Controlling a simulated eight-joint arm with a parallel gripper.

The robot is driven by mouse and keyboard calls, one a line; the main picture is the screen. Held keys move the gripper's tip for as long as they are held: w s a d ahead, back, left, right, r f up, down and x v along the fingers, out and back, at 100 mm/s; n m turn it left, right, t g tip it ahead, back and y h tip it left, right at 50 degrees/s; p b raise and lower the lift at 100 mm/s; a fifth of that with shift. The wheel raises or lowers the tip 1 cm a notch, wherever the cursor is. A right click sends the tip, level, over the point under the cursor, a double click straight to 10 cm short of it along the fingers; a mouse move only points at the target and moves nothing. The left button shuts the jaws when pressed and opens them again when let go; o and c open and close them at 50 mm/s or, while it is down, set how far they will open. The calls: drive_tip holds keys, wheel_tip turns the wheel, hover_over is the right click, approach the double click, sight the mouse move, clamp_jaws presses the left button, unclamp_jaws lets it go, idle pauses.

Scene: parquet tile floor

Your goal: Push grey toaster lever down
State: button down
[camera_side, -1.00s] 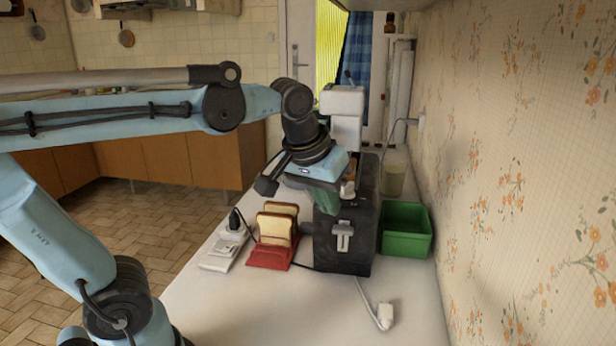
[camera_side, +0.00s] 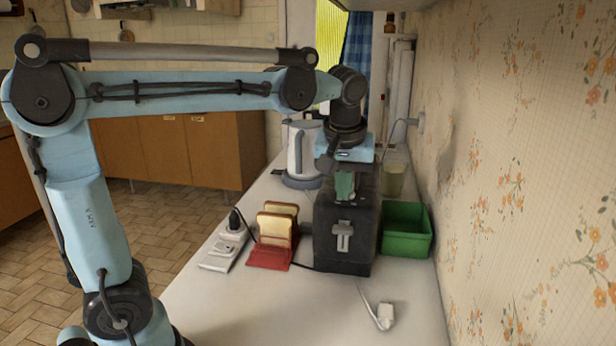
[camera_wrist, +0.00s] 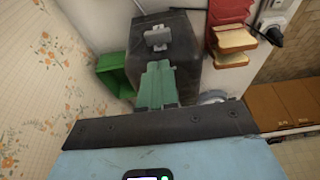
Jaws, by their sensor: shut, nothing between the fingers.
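The dark toaster (camera_side: 361,258) stands upright on the white counter, and it fills the upper middle of the wrist view (camera_wrist: 185,55). Its grey lever (camera_side: 343,236) sits high on the front face; in the wrist view the lever (camera_wrist: 157,38) shows beyond my fingertips. My gripper (camera_side: 345,188), with green fingers, is shut and empty over the top of the toaster, above the lever. In the wrist view the fingers (camera_wrist: 157,85) are together and point toward the toaster. Part of the toaster's top is hidden behind my gripper, and I cannot tell whether they touch.
Bread slices (camera_side: 275,225) stand in a red holder (camera_side: 268,257) left of the toaster, beside a white power strip (camera_side: 222,252). A green bin (camera_side: 405,240) is on the right, near the wall. A white kettle (camera_side: 304,150) stands behind. The front counter is mostly clear except a plug (camera_side: 385,316).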

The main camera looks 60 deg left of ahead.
hover_over(342, 231)
wheel_tip(342, 231, down, 5)
drive_tip(key=shift+f, duration=1.05)
drive_tip(key=shift+f, duration=1.55)
